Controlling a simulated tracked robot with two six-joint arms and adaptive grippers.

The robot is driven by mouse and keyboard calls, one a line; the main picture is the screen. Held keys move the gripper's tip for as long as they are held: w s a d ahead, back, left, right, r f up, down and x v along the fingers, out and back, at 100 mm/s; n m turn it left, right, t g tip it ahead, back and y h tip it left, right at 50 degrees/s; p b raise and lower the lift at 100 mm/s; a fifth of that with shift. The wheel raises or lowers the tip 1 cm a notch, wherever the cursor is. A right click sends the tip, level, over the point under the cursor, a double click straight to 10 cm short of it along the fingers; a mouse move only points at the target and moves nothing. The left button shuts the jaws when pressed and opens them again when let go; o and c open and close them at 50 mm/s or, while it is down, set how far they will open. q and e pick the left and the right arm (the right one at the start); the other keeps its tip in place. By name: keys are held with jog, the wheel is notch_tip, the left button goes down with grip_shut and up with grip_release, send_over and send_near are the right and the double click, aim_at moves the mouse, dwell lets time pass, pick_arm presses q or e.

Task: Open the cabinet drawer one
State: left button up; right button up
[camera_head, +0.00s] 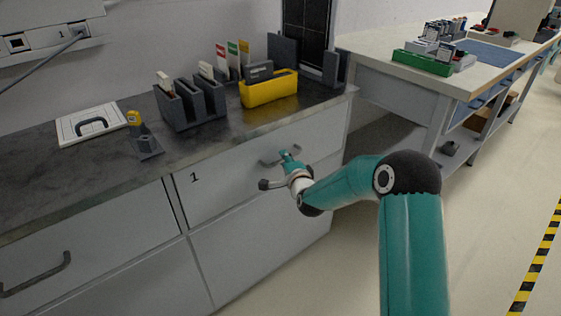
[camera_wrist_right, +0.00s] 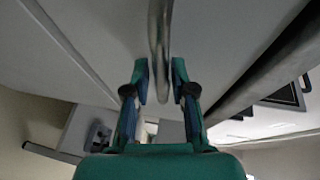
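Drawer one (camera_head: 230,178), a light grey front marked "1", is in the cabinet under the dark countertop. Its front looks flush with the cabinet. Its grey bar handle (camera_head: 270,162) is at the upper right of the front, partly covered by my right gripper (camera_head: 286,156). In the right wrist view, the handle (camera_wrist_right: 160,40) runs down between the two fingertips (camera_wrist_right: 160,82). The fingers are apart, with a small gap on each side of the bar. My left gripper is not in view.
Another drawer handle (camera_head: 35,274) is at the lower left. A workbench (camera_head: 400,75) stands to the right, with open floor in front.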

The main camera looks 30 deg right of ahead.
jog(key=shift+w+f, duration=0.1)
jog(key=shift+w, duration=0.15)
grip_shut()
